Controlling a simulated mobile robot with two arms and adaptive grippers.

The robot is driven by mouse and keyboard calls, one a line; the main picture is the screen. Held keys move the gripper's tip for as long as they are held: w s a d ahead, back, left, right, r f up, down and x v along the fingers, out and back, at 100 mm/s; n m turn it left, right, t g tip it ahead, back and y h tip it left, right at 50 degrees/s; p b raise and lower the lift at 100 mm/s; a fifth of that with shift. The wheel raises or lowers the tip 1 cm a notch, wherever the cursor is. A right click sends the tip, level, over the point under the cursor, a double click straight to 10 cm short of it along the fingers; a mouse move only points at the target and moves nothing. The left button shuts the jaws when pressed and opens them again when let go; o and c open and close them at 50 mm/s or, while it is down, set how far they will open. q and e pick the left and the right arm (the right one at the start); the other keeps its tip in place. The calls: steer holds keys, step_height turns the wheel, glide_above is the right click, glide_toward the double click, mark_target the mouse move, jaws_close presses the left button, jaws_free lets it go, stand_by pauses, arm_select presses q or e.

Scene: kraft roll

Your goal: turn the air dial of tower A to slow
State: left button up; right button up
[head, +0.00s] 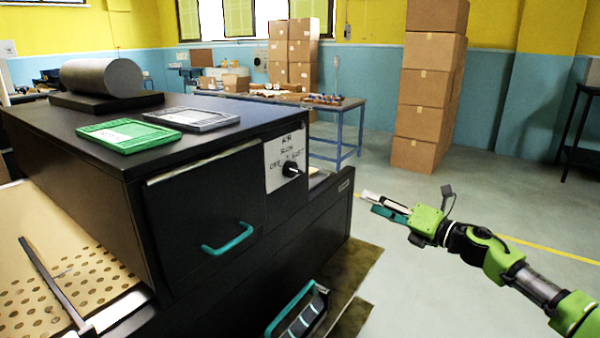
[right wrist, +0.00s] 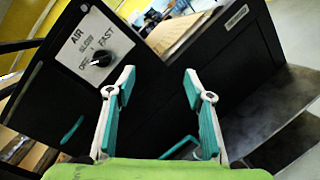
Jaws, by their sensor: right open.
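A black air dial (head: 291,169) sits on a pale label plate (head: 278,178) on the front of the black cabinet (head: 205,225). In the right wrist view the plate reads AIR, SLOW, OFF and FAST around the dial (right wrist: 101,58); which mark the pointer faces is too small to tell. My right gripper (head: 368,203) is in free air to the right of the cabinet, apart from the dial. In the right wrist view its teal-padded fingers (right wrist: 160,82) are spread with nothing between them, and the dial is up and left of them. My left gripper is out of view.
A teal drawer handle (head: 229,241) sticks out below left of the dial. Green and grey trays (head: 128,135) and a grey roll (head: 102,77) are on the cabinet top. A teal-handled item (head: 300,312) is low in front. Stacked cartons (head: 425,100) stand behind; floor beside my arm is clear.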

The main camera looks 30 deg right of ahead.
steer(key=w+a+r+n+g+y, duration=0.1)
steer(key=a+r+n+y, duration=0.4)
steer(key=a+r, duration=0.4)
steer(key=n+b, duration=0.1)
steer(key=b, duration=0.1)
glide_toward(299, 170)
steer(key=shift+x, duration=0.9)
steer(key=shift+h, duration=0.5)
steer(key=p+x, duration=0.6)
steer(key=x, duration=0.1)
steer(key=shift+s+r, duration=0.1)
steer(key=shift+r, duration=0.3)
steer(key=shift+w+a+f, duration=0.2)
steer(key=shift+w+a, duration=0.2)
steer(key=shift+w, duration=0.25)
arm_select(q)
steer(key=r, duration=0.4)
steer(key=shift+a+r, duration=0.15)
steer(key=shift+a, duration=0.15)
